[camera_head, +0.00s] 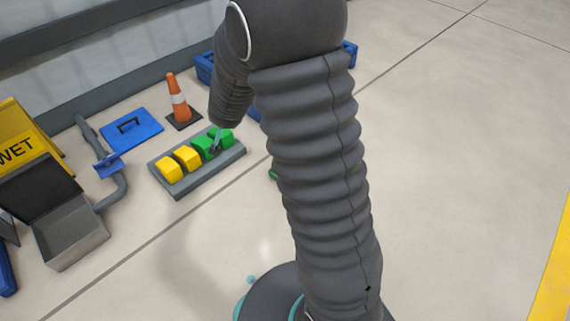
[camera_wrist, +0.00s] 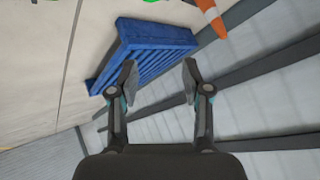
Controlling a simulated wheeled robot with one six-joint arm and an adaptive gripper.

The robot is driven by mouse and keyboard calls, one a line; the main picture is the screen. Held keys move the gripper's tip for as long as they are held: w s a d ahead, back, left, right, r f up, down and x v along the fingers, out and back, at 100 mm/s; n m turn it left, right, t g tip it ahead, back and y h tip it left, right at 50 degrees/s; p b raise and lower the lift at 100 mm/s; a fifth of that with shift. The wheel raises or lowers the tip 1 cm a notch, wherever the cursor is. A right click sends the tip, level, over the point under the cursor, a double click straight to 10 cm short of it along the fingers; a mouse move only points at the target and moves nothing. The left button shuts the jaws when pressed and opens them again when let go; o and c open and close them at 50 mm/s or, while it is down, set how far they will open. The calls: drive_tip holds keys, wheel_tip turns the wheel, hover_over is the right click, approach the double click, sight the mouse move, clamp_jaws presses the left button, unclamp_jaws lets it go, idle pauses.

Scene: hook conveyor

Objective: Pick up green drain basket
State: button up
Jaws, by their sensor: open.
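My gripper (camera_wrist: 160,78) is open and empty in the wrist view, its two fingers apart in front of a blue slatted crate (camera_wrist: 152,42). Two green pieces (camera_head: 203,148) sit on the grey tray (camera_head: 180,192) beside two yellow ones. Another small green thing (camera_head: 274,172) is mostly hidden behind my arm. I cannot tell which green thing is the drain basket. A green edge (camera_wrist: 235,12) shows at the top of the wrist view.
Yellow blocks (camera_head: 186,157) share the tray. An orange cone (camera_head: 178,98), a blue plate with a handle (camera_head: 132,128), a grey open box (camera_head: 72,235) and a yellow wet-floor sign (camera_head: 22,145) stand nearby. Floor at right is clear.

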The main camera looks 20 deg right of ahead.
drive_tip(key=w+d+f+m+g+h, duration=0.1)
drive_tip(key=d+f+m+h, duration=0.15)
drive_tip(key=f, duration=0.55)
drive_tip(key=w+d+f+m+h, duration=0.1)
drive_tip(key=d+f+h, duration=0.15)
drive_tip(key=f, duration=0.65)
drive_tip(key=s+d+f+m+g+h, duration=0.1)
drive_tip(key=s+d+f+h, duration=0.15)
drive_tip(key=f, duration=0.35)
drive_tip(key=s+d+f+g+h, duration=0.1)
drive_tip(key=s+d+f+h, duration=0.1)
drive_tip(key=s+d+f, duration=0.3)
drive_tip(key=x, duration=0.6)
drive_tip(key=w+a+x, duration=0.1)
drive_tip(key=x, duration=0.2)
drive_tip(key=shift+w+f, duration=0.15)
drive_tip(key=shift+f, duration=0.25)
drive_tip(key=b+x, duration=0.1)
drive_tip(key=x, duration=0.4)
drive_tip(key=shift+a+f, duration=0.1)
drive_tip(key=shift+f, duration=0.05)
clamp_jaws()
